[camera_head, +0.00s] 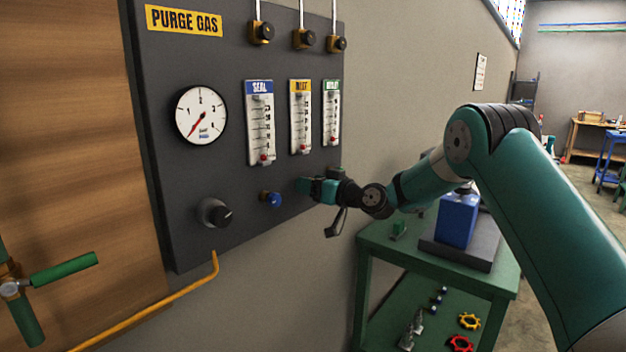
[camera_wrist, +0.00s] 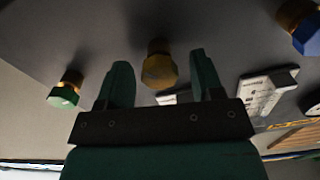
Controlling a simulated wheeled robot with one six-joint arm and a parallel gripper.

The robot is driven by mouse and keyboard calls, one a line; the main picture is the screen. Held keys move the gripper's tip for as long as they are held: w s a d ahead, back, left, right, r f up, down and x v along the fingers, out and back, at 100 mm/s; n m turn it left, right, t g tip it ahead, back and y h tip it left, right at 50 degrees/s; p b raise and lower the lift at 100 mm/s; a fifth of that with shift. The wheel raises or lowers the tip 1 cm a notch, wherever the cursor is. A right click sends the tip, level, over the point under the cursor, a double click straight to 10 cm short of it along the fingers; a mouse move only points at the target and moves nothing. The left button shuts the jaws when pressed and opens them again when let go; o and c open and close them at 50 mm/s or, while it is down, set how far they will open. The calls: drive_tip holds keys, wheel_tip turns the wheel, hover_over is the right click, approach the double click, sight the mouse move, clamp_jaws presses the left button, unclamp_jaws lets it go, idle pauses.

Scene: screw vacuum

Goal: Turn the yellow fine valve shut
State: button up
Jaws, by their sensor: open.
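The yellow fine valve (camera_wrist: 159,71) shows in the wrist view as a yellow hexagonal knob on a brass stem from the dark panel. My gripper (camera_wrist: 160,62) is open, with one teal finger on each side of the knob. I see gaps between the fingers and the knob, and no clear contact. In the head view my gripper (camera_head: 304,185) is at the panel's lower right, under the yellow-labelled flowmeter (camera_head: 300,117), and it hides the yellow valve there.
The blue valve (camera_head: 270,199) is just left of my gripper in the head view. The green valve (camera_wrist: 65,91) is left of my fingers in the wrist view. A black knob (camera_head: 215,213) and a gauge (camera_head: 201,115) are further left. A green cart (camera_head: 375,238) stands below right.

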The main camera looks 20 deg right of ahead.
drive_tip(key=shift+w+a, duration=0.1)
drive_tip(key=c, duration=0.9)
